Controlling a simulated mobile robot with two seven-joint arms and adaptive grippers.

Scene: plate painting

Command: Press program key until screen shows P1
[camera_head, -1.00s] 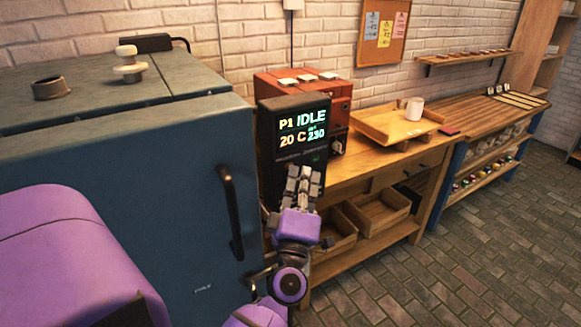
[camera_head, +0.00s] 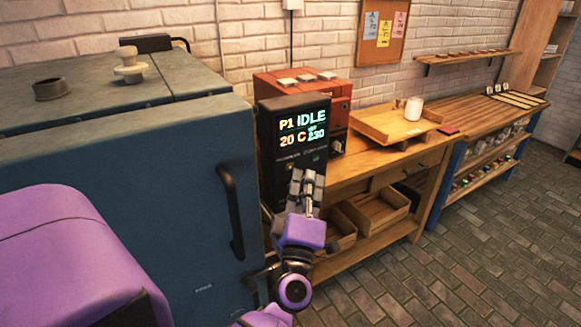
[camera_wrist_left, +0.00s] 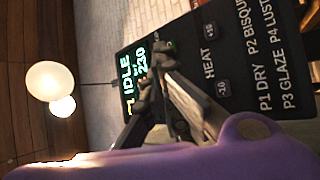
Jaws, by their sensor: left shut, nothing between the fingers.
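The black control panel (camera_head: 268,150) stands upright beside the blue kiln. Its lit screen (camera_head: 303,123) reads P1, IDLE, 20 C and 230. The left wrist view shows the panel (camera_wrist_left: 225,45) turned sideways, with a HEAT label, small keys (camera_wrist_left: 223,88) and a list from P1 DRY to P4 LUST. The program key cannot be told apart; the fingers cover part of the panel. My left gripper (camera_head: 308,174) is shut and empty, its tips in front of the panel below the screen. It shows in the left wrist view too (camera_wrist_left: 150,85). Contact cannot be told.
The blue kiln (camera_head: 130,165) with its black handle (camera_head: 230,212) fills the left. A wooden bench (camera_head: 370,160) with a tray (camera_head: 395,125) and white mug (camera_head: 413,108) stands right of the panel. Brick floor (camera_head: 460,250) is clear at the lower right.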

